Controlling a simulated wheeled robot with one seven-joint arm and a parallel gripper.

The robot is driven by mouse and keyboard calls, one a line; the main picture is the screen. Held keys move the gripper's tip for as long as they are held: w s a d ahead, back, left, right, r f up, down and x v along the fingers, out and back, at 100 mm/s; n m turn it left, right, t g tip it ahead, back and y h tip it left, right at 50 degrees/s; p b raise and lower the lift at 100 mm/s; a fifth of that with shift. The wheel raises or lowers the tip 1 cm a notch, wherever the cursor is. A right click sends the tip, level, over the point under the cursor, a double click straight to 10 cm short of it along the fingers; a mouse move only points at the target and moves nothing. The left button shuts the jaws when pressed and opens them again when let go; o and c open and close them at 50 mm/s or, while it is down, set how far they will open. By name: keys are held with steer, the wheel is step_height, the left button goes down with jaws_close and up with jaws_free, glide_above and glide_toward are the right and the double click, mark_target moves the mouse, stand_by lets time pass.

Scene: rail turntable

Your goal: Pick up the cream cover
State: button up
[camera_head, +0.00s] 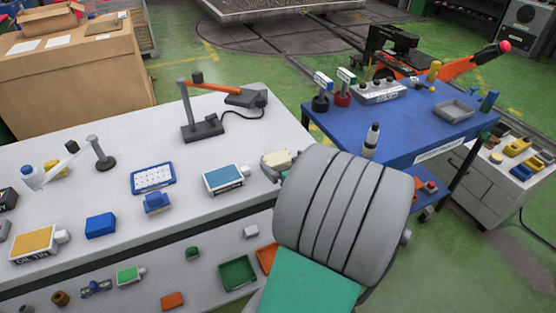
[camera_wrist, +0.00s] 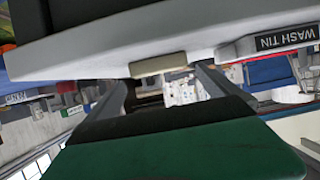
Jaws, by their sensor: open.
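The cream cover (camera_head: 277,159) is a small pale block on the white workbench, near its right end. In the head view my arm hides part of its right side. In the wrist view, which is upside down, the cream cover (camera_wrist: 158,65) shows at the bench edge, between the tips of my two fingers. My gripper (camera_wrist: 163,80) is open, one finger toward each side of the cover, with nothing visibly held. I cannot tell whether a finger touches it.
A blue-topped tin (camera_head: 223,179) stands left of the cover; a WASH TIN label (camera_wrist: 284,38) shows in the wrist view. A lamp-like stand (camera_head: 202,128) is behind. A blue table (camera_head: 400,135) with several items stands right. Trays (camera_head: 238,273) sit below the bench top.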

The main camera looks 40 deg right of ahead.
mark_target(278, 157)
steer(key=x, duration=0.3)
steer(key=shift+w+f, duration=0.2)
steer(key=shift+w, duration=0.05)
steer(key=shift+r, duration=0.1)
steer(key=c, duration=1.6)
